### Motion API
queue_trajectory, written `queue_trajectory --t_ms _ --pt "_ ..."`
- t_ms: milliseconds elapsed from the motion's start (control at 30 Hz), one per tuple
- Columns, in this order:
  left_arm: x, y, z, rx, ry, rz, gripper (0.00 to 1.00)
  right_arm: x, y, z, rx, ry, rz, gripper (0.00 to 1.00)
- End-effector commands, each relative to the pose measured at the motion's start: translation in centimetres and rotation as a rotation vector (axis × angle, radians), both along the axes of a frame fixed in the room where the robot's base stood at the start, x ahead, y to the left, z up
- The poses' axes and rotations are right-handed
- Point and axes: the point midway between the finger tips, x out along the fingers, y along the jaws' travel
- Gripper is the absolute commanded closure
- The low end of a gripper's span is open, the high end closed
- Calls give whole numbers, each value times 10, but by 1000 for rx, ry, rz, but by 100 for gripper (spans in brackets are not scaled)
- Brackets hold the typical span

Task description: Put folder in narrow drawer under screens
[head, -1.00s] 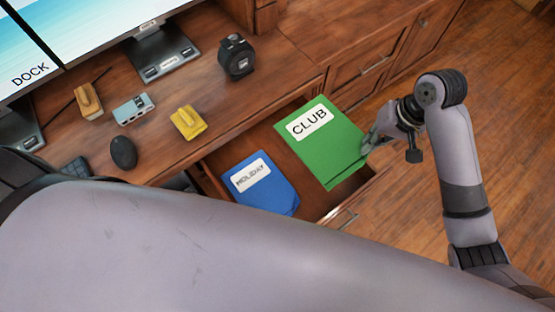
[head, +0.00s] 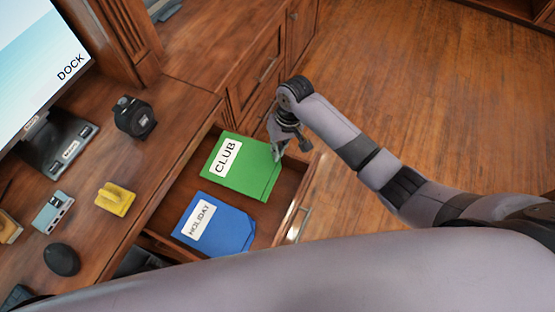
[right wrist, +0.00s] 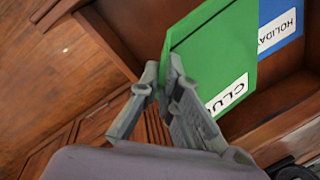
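The green folder labelled CLUB (head: 249,178) lies within the outline of the open drawer (head: 290,183) beside the desk. It also fills much of the right wrist view (right wrist: 222,50). My right gripper (head: 277,152) is at the folder's outer edge. In the right wrist view my right gripper (right wrist: 163,68) has its fingers close together, with the folder's edge between them. A blue folder labelled HOLIDAY (head: 228,232) lies in the drawer beside the green one. It shows in the right wrist view too (right wrist: 270,50). My left gripper is out of view.
On the desk are a screen (head: 45,55) on a dark stand (head: 55,148), a black device (head: 134,117), a yellow block (head: 116,199), a small blue-grey box (head: 52,212) and a dark mouse (head: 61,260). Floor beyond the drawer (head: 400,80) is clear.

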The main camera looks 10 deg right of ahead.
Motion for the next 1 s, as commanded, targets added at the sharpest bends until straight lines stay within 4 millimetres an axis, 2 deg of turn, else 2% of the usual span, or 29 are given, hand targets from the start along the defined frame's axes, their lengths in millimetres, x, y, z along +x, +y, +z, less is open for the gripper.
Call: queue_trajectory --t_ms 100,267,500,867,900,1000 --pt "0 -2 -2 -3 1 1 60 0 0 -21 0 1 -1 100" --pt "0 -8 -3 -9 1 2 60 0 0 -33 0 -1 1 100" --pt "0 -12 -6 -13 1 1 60 0 0 -65 0 -1 0 100" --pt "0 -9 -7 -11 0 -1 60 1 0 -70 0 -3 -1 100" --pt "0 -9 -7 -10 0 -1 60 0 0 -70 0 -2 0 95" --pt "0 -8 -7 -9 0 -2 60 1 0 -70 0 -2 0 88"
